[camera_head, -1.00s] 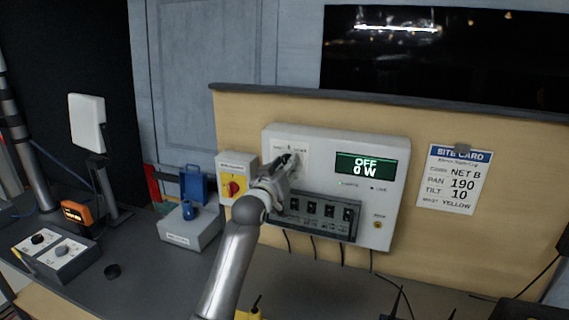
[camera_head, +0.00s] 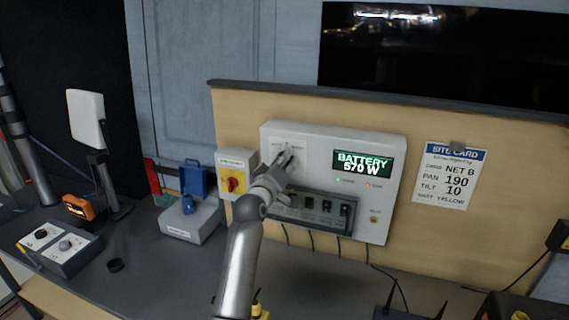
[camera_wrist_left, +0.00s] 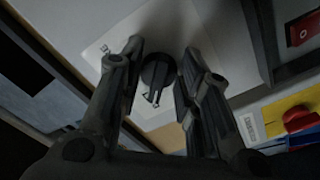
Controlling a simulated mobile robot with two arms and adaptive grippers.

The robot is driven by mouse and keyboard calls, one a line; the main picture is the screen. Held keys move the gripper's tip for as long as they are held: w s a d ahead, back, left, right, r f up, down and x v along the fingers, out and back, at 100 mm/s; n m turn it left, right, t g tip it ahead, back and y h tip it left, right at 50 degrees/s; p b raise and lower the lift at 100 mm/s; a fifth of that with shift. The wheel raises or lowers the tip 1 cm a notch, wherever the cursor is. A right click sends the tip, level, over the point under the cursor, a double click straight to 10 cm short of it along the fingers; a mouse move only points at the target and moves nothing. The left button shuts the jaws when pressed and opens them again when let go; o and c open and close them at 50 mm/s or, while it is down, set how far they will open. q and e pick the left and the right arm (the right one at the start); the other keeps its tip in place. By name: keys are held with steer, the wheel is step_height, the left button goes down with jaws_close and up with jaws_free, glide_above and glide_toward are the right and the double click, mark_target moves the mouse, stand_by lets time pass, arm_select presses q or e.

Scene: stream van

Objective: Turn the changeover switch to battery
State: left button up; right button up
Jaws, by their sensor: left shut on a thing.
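The changeover switch is a dark round knob (camera_wrist_left: 158,72) on a white plate, seen in the left wrist view between my fingers. In the head view its plate (camera_head: 297,140) is on the upper left of the white power panel (camera_head: 315,134), and my gripper hides most of the knob. My left gripper (camera_head: 286,158) is shut on the knob; its two fingers also show in the left wrist view (camera_wrist_left: 163,60). The panel display (camera_head: 362,163) reads BATTERY, 570 W. My right gripper is not in view.
A grey box with a blue part (camera_head: 190,222) stands on the bench. A site card (camera_head: 449,178) hangs at right.

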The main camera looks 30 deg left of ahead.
arm_select(q)
steer(key=o, duration=1)
steer(key=shift+c, duration=0.2)
steer(key=shift+s, duration=0.1)
steer(key=v, duration=1.2)
